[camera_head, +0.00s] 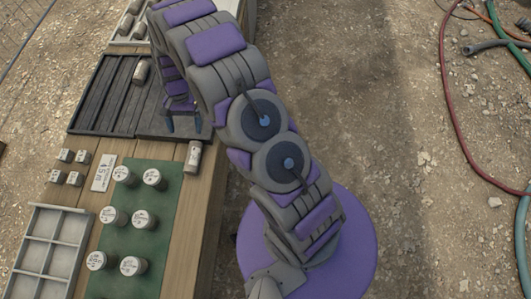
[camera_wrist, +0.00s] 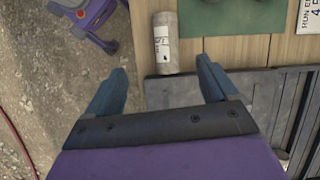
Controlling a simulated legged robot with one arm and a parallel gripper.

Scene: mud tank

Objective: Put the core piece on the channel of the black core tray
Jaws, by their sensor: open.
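The core piece (camera_head: 193,157) is a grey-brown cylinder with a white label. It lies on the wooden table beside the near right corner of the black core tray (camera_head: 150,124). In the wrist view the core piece (camera_wrist: 165,42) lies just beyond the gap between my fingertips, its near end close to the tray edge (camera_wrist: 180,87). My gripper (camera_head: 184,124) is open and empty, over the right part of the tray; its spread fingers also show in the wrist view (camera_wrist: 161,70). Another core (camera_head: 140,71) lies in the tray's channels. My arm hides part of the tray.
A green mat (camera_head: 150,215) holds several upright labelled cores. A white label card (camera_head: 103,172), small grey blocks (camera_head: 74,178) and a grey compartment tray (camera_head: 45,250) lie to the left. A pale tray with cores (camera_head: 130,20) is at the far end. Hoses (camera_head: 450,80) lie on the gravel.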

